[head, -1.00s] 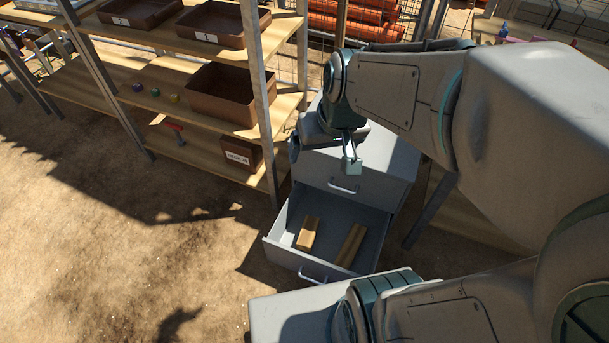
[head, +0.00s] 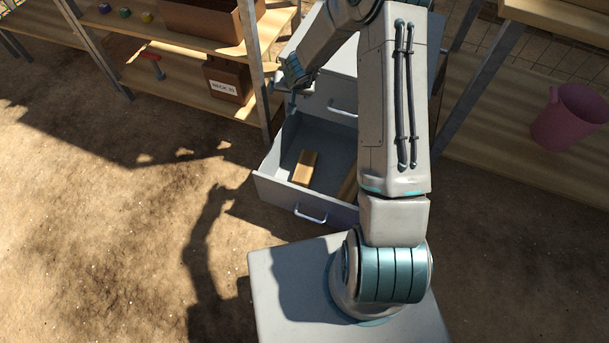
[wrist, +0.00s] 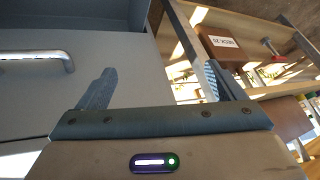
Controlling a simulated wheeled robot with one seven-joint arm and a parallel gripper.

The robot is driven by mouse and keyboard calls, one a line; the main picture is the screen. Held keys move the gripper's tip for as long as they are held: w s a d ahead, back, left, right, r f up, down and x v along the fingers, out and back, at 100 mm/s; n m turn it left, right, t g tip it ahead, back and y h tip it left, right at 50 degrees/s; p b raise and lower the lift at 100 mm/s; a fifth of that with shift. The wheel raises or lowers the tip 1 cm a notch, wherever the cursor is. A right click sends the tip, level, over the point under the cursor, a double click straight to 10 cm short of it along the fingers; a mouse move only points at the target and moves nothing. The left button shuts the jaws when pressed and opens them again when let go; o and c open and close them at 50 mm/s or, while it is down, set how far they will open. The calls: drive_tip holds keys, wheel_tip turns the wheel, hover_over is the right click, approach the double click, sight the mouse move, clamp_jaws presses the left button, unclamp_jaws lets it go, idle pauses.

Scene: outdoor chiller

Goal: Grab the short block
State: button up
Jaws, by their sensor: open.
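The short block (head: 305,167) is a tan wooden piece lying in the open lower drawer (head: 278,186) of a grey cabinet, towards the left side. A longer wooden block (head: 348,184) lies to its right in the same drawer, mostly hidden behind my arm. My gripper (head: 292,100) is above the back left of the drawer, apart from the blocks. In the wrist view my gripper (wrist: 158,88) has its two fingers spread with nothing between them. The wrist view shows the grey cabinet front and a handle (wrist: 35,62), but neither block.
A wooden shelf (head: 185,85) with metal posts stands left of the cabinet, close to my gripper. It holds a labelled brown box (head: 228,82) and a red-handled tool (head: 152,62). A pink bucket (head: 570,117) sits on a right-hand shelf. Bare ground lies left of the drawer.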

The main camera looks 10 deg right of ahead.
wheel_tip(320, 180, down, 13)
drive_tip(key=s+d+m+g+h+b, duration=0.1)
drive_tip(key=d+b, duration=0.1)
drive_tip(key=b, duration=0.1)
drive_tip(key=m+g+h+b, duration=0.1)
drive_tip(key=m+g+b, duration=0.1)
drive_tip(key=g+b, duration=0.15)
approach(305, 165)
wheel_tip(305, 165, down, 6)
drive_tip(key=b, duration=0.3)
drive_tip(key=shift+s, duration=0.15)
drive_tip(key=shift+w+d+f+b, duration=0.15)
drive_tip(key=shift+w+f+b, duration=0.1)
drive_tip(key=shift+f+b, duration=0.6)
drive_tip(key=shift+w+d+f+b, duration=0.1)
drive_tip(key=shift+w+f+b, duration=0.3)
drive_tip(key=shift+f, duration=0.8)
drive_tip(key=shift+w+d+f+b, duration=0.1)
drive_tip(key=shift+d+f+b, duration=0.05)
drive_tip(key=shift+f+b, duration=0.75)
drive_tip(key=c, duration=1.3)
